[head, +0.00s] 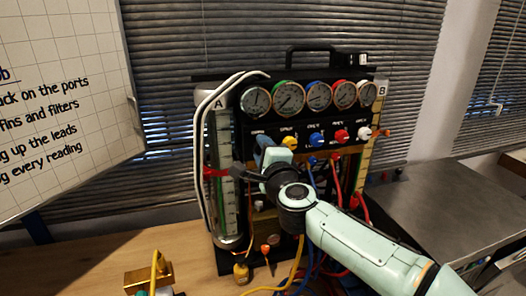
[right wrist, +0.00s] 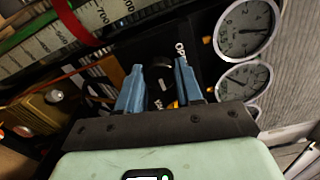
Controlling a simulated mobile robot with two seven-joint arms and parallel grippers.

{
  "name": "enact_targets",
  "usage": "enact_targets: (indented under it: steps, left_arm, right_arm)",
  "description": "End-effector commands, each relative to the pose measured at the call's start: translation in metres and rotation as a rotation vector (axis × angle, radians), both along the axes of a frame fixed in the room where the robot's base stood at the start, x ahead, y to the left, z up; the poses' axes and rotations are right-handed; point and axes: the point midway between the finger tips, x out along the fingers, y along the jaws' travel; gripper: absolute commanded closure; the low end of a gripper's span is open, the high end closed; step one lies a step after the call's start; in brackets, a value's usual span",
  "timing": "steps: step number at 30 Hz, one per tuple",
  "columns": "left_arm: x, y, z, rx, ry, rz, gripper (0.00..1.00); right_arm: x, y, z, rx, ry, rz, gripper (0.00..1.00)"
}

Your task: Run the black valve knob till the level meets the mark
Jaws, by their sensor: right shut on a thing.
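The gauge rig (head: 300,118) stands on the wooden bench. My right gripper (head: 268,148) reaches its front panel at the leftmost knob position. In the right wrist view its two blue fingers (right wrist: 159,84) are shut on the black valve knob (right wrist: 158,72), one on each side. The knob is hidden behind the gripper in the head view. The scaled tube on side A (head: 225,140) carries a red band (head: 214,173); part of the scale and the band (right wrist: 82,22) show in the right wrist view. I cannot make out the liquid level surely. My left gripper is not in view.
Yellow (head: 290,141), blue (head: 316,139), red (head: 341,136) and white (head: 364,133) knobs sit right of my gripper. Several round gauges (head: 289,97) are above. Coloured hoses hang below, close to my right arm. A whiteboard (head: 65,100) stands at left.

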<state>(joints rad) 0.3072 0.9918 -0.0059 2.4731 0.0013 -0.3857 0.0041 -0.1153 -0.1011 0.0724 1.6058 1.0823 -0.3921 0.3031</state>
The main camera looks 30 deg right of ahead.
Motion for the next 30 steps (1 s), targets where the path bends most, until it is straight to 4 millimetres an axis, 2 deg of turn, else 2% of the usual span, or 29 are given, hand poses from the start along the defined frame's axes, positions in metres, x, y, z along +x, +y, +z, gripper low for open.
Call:
enact_targets:
  steps: [8, 9, 11, 12, 23, 26, 30]
  left_arm:
    - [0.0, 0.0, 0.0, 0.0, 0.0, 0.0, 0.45]
    - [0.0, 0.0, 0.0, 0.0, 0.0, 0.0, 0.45]
    - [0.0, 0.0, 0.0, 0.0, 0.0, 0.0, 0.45]
    - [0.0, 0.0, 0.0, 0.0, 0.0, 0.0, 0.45]
    - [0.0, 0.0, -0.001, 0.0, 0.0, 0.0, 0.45]
    - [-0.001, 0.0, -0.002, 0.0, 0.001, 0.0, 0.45]
    - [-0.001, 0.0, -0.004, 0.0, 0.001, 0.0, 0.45]
  right_arm:
    - [0.0, 0.0, -0.001, 0.003, 0.001, 0.0, 0.95]
    - [0.0, 0.0, -0.001, 0.003, 0.001, 0.0, 0.61]
    - [0.0, 0.0, -0.001, 0.003, 0.001, 0.0, 0.42]
    - [0.0, 0.0, -0.001, 0.003, 0.0, 0.0, 0.39]
    - [-0.006, 0.001, 0.0, 0.002, -0.001, 0.001, 0.39]
    - [-0.019, 0.005, 0.001, 0.002, -0.002, 0.001, 0.39]
    - [-0.049, 0.011, 0.001, 0.001, -0.003, 0.001, 0.39]
